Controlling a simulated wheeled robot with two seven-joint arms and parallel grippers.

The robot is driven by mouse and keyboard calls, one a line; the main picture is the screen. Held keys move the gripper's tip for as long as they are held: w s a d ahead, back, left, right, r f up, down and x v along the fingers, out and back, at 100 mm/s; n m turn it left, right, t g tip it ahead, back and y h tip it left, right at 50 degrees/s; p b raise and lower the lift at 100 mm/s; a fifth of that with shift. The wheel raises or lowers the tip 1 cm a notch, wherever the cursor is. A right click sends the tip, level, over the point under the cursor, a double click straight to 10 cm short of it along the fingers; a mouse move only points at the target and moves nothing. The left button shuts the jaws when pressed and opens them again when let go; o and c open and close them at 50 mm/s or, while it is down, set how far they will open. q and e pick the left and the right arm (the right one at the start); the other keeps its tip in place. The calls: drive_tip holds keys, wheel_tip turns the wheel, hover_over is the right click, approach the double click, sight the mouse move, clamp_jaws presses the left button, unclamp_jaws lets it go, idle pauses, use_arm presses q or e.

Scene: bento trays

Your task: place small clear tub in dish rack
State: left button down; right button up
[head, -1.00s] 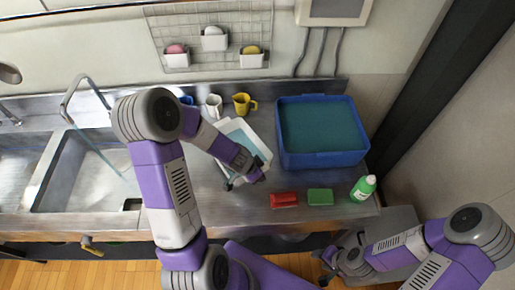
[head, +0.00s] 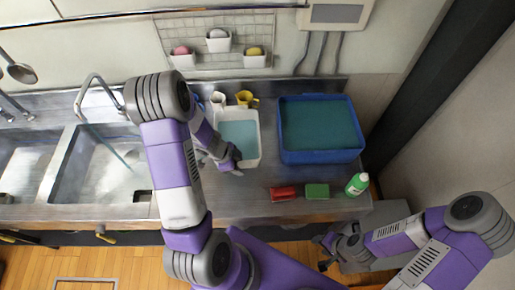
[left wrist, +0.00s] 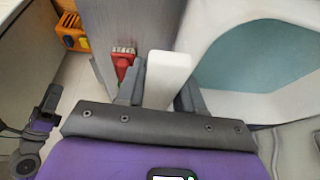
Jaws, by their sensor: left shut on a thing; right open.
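A whitish tub with a pale blue inside (head: 254,158) is on the counter beside the sink, roughly square to the wall. My left gripper (head: 233,163) is at its near side and shut on a white upright piece, seen between the fingers in the left wrist view (left wrist: 165,78); this looks like part of the tub. The tub's pale wall and blue inside also show at the right of that view (left wrist: 235,60). A blue bin with a teal inside (head: 320,157) stands to its right; I cannot tell whether it is the dish rack. My right gripper (head: 327,250) is open and empty, off the counter's front edge.
A white mug (head: 218,99) and a yellow mug (head: 246,98) stand behind the tub. A red block (head: 284,193), a green block (head: 317,191) and a green bottle (head: 357,184) lie along the front right. The sink (head: 105,175) is at left. A wire grid (head: 285,35) hangs above.

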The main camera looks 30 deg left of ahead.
use_arm(q)
wheel_tip(320, 180, down, 10)
drive_tip(key=b, duration=0.6)
drive_tip(key=shift+a+b, duration=0.15)
drive_tip(key=shift+b, duration=0.15)
drive_tip(key=shift+r, duration=0.1)
drive_tip(key=shift+s, duration=0.1)
drive_tip(key=c, duration=1.2)
unclamp_jaws()
drive_tip(key=o, duration=0.5)
